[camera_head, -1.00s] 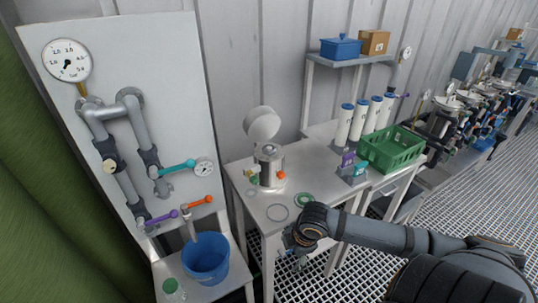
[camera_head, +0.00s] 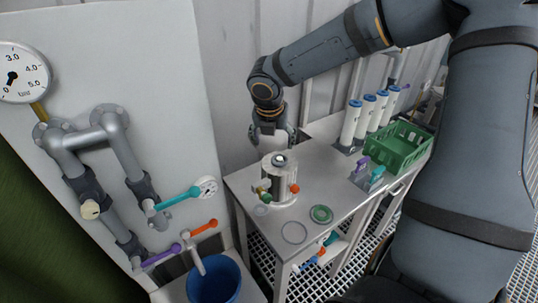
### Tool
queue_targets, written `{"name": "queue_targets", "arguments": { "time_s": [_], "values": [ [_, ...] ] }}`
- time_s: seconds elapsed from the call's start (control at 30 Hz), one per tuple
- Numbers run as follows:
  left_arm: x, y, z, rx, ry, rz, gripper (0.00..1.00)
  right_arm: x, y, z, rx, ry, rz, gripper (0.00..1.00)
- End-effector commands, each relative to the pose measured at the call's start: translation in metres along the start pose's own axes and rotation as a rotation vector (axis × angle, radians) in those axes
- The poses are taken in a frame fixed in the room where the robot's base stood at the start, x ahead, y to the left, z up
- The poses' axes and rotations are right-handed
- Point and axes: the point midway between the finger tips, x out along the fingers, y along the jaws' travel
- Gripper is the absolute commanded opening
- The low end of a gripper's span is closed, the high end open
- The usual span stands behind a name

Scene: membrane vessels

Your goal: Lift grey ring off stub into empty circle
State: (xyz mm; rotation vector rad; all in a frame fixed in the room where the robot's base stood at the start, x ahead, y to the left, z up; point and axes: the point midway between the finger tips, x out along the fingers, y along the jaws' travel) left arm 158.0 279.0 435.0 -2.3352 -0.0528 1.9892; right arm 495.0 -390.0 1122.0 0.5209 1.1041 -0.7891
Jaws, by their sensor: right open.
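The steel vessel (camera_head: 283,190) stands on the table with its top facing up. A short stub with a grey ring-like rim (camera_head: 279,160) shows at its top; the ring's exact seating is too small to tell. An empty grey circle (camera_head: 294,232) is marked on the table in front of the vessel. My right gripper (camera_head: 273,143) is open, just above and behind the vessel's top, and hides most of the raised pale lid. My left gripper is not in view.
White cylinders (camera_head: 366,118), a green crate (camera_head: 402,145) and purple and teal clips (camera_head: 366,173) stand to the right. A blue bucket (camera_head: 214,280) and valve panel (camera_head: 160,60) are at left.

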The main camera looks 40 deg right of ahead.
Motion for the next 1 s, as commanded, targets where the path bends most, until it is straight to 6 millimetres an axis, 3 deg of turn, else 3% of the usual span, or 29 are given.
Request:
{"name": "queue_targets", "arguments": {
  "time_s": [0.2,0.27,0.37,0.47,0.6,0.67,0.8,1.0],
  "values": [
    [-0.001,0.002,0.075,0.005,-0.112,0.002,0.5,0.038,-0.001,-0.001,0.001,0.004,-0.003,0.77],
    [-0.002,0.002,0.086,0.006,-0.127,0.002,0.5,0.045,-0.001,-0.001,0.001,0.004,-0.003,0.77],
    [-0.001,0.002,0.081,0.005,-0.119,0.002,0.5,0.051,-0.001,0.0,0.002,0.002,-0.001,0.77],
    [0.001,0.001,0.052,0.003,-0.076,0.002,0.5,0.053,-0.001,0.0,0.002,0.002,-0.001,0.77],
    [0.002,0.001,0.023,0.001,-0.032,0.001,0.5,0.072,-0.003,0.001,0.002,0.005,-0.004,0.77],
    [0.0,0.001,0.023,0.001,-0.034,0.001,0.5,0.082,-0.003,0.003,0.002,0.004,-0.005,0.77],
    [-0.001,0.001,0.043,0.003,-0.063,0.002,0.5,0.1,-0.003,0.003,0.001,0.003,-0.003,0.77],
    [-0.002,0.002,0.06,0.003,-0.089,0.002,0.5,0.104,-0.002,0.003,0.002,0.002,-0.001,0.77]
  ]
}}
